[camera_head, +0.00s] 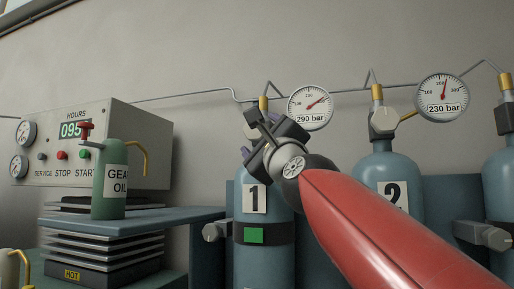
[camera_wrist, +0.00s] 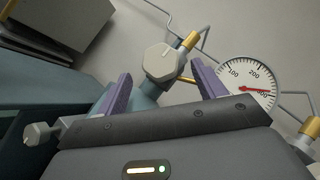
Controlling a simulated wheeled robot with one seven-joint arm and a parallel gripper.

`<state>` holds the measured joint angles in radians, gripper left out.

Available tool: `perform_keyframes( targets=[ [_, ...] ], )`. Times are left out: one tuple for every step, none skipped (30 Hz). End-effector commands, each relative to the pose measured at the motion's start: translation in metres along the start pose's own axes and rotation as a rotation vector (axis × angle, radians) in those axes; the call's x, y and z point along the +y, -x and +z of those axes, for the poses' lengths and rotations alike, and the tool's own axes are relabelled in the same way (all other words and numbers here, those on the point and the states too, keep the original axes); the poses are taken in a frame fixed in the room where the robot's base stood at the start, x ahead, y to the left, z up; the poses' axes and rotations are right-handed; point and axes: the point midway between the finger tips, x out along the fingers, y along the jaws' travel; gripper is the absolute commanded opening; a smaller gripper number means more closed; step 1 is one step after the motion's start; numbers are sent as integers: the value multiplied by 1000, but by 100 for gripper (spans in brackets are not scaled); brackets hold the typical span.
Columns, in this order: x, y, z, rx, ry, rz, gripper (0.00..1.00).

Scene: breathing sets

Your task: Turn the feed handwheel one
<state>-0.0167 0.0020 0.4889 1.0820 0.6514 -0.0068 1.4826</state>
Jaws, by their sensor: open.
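Cylinder 1 (camera_head: 263,218) is a blue-grey bottle with a white "1" label and a green square. In the wrist view a pale faceted handwheel (camera_wrist: 160,62) with a white mark sits on its top valve, between and beyond my purple fingertips. My gripper (camera_head: 258,134) is open and empty in front of that valve and hides it in the head view; it also shows in the wrist view (camera_wrist: 163,86). I see no contact with the handwheel. A second grey side knob (camera_head: 214,231) sits low left of cylinder 1. I cannot tell which is the feed handwheel.
The gauge (camera_head: 310,108) above cylinder 1 reads 290 bar. Cylinder 2 (camera_head: 388,173) stands to the right with its own handwheel (camera_head: 384,121) and a 230 bar gauge (camera_head: 443,97). Thin pipes run along the wall.

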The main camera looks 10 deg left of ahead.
Motion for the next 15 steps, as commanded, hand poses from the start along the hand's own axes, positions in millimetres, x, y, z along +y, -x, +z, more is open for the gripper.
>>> perform_keyframes(
  targets=[
    [4,10,-3,0,2,-1,69],
    [3,13,-2,0,2,-1,69],
    [3,16,-2,0,2,0,69],
    [3,18,-2,0,1,0,69],
    [2,19,-2,0,1,0,69],
    [2,21,-1,0,0,0,69],
    [1,22,-1,0,0,0,69],
    [1,22,-1,0,0,0,69],
    [0,23,0,0,0,0,69],
    [0,23,0,0,0,1,69],
    [0,23,0,0,0,1,69],
    [0,23,0,0,0,1,69],
    [0,22,0,0,0,1,69],
    [0,22,0,0,0,1,69],
    [0,22,0,0,0,1,69]
  ],
)
